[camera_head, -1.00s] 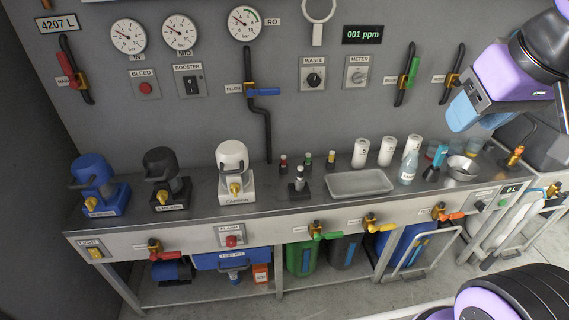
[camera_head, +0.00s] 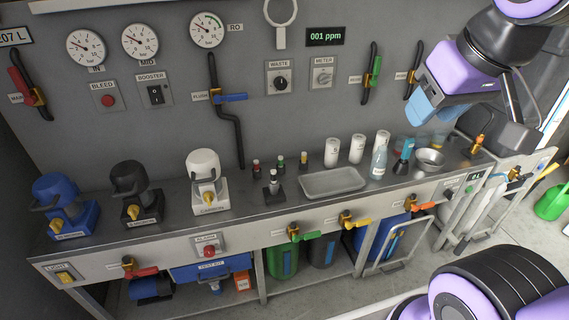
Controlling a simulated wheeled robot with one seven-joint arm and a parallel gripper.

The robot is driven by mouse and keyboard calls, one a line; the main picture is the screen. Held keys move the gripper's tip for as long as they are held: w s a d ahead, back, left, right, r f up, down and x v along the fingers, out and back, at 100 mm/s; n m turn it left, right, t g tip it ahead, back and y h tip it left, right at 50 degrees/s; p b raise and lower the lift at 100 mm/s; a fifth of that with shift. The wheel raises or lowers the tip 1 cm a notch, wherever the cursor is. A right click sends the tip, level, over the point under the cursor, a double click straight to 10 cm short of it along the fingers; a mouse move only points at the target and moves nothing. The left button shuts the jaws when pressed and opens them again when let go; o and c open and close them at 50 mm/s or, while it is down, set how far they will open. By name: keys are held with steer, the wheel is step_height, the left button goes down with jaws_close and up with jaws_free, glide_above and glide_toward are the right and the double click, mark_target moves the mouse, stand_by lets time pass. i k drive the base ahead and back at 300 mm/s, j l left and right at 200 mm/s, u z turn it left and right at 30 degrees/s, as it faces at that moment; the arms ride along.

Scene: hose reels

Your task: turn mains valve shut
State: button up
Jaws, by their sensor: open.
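The mains valve (camera_head: 38,97) is on the back wall at the far left, with its label partly readable as "MAIN". Its red lever (camera_head: 22,82) lies roughly along the black pipe, slanting steeply. The brass body sits at the lever's lower end. My gripper (camera_head: 428,112) is at the upper right, with blue fingers pointing down and left. It is open, with nothing seen between the fingers. It is far from the mains valve, across the whole panel.
Gauges (camera_head: 140,42) and switches fill the wall between. A blue-handled flush valve (camera_head: 230,97) sticks out mid-wall. Three filter housings (camera_head: 205,180), a metal tray (camera_head: 332,182) and bottles stand on the bench. Lever valves (camera_head: 295,231) project from the bench's front edge.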

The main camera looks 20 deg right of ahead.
mark_target(15, 73)
steer(key=u, duration=1.25)
steer(key=i, duration=1.25)
